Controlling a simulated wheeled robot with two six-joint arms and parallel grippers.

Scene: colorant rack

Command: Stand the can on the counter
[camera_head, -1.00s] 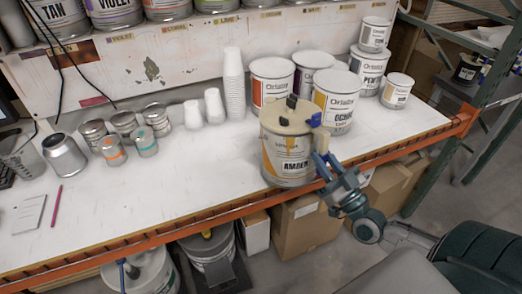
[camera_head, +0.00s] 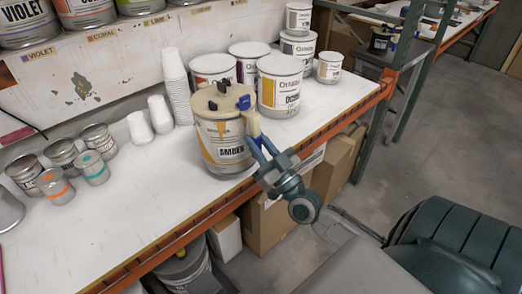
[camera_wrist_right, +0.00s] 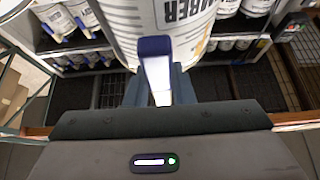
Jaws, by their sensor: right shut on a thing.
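The amber can (camera_head: 222,142) is upright at the counter's (camera_head: 150,205) front edge, with a cream lid (camera_head: 222,98) carrying dark knobs. I cannot tell whether its base touches the counter. A cream handle with blue parts (camera_head: 249,118) sticks out on its right side. My right gripper (camera_head: 262,152) comes from the lower right and is shut on this handle. In the right wrist view the can (camera_wrist_right: 185,25) fills the top middle, and the pale handle with a blue end (camera_wrist_right: 157,75) lies between the fingers. My left gripper is not in view.
An ochre can (camera_head: 280,90) stands just right of the amber can, with several more paint cans behind. Stacked cups (camera_head: 178,85) and several small tins (camera_head: 95,140) stand to the left. The counter's front left is clear. An orange beam (camera_head: 335,120) runs along the front edge.

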